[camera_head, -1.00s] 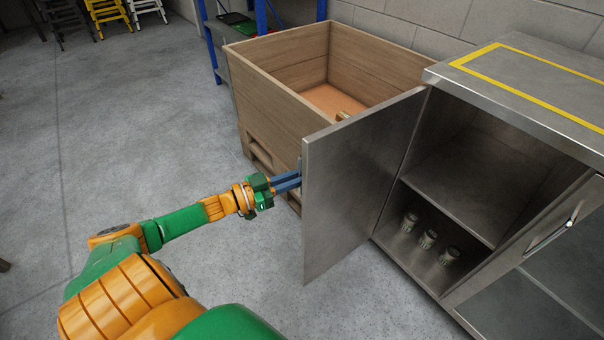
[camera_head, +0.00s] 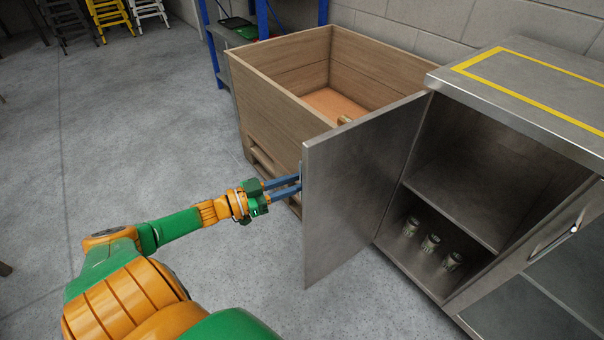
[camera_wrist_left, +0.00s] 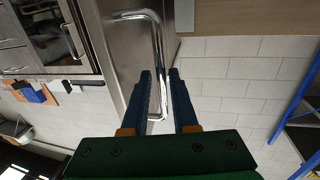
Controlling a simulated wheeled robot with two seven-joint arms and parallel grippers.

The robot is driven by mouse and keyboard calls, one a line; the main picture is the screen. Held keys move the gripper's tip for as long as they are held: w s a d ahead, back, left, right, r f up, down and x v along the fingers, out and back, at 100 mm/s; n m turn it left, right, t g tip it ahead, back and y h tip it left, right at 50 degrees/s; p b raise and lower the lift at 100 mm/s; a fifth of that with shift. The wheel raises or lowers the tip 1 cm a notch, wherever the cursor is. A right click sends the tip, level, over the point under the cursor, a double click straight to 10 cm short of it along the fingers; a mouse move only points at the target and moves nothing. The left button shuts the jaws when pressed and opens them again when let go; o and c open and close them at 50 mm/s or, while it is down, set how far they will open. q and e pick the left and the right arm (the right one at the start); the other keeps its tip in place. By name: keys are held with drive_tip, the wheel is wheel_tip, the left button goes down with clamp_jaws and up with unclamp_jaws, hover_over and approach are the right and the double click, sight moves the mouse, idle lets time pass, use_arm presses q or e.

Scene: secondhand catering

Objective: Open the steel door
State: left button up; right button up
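The steel door (camera_head: 360,180) stands swung well out from the steel cabinet (camera_head: 450,295), its inner face toward me in the head view. My left gripper (camera_head: 299,183) is at the door's outer side, near its free edge. The left wrist view shows the bar handle (camera_wrist_left: 157,50) on the door (camera_wrist_left: 120,45). The lower end of the handle lies between my left gripper's fingertips (camera_wrist_left: 160,73). The fingers are apart, with a gap between them. In the head view the door hides most of the handle. My right gripper is not in view.
A large wooden crate (camera_head: 285,95) stands behind the door, close to it. Several small cans, one here (camera_head: 431,243), stand on the cabinet's lower shelf. A blue-framed rack (camera_head: 264,18) stands behind the crate. The floor (camera_head: 150,130) at left is clear.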

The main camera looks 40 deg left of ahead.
use_arm(q)
drive_tip(key=v, duration=0.5)
drive_tip(key=shift+p, duration=0.3)
drive_tip(key=shift+s, duration=0.1)
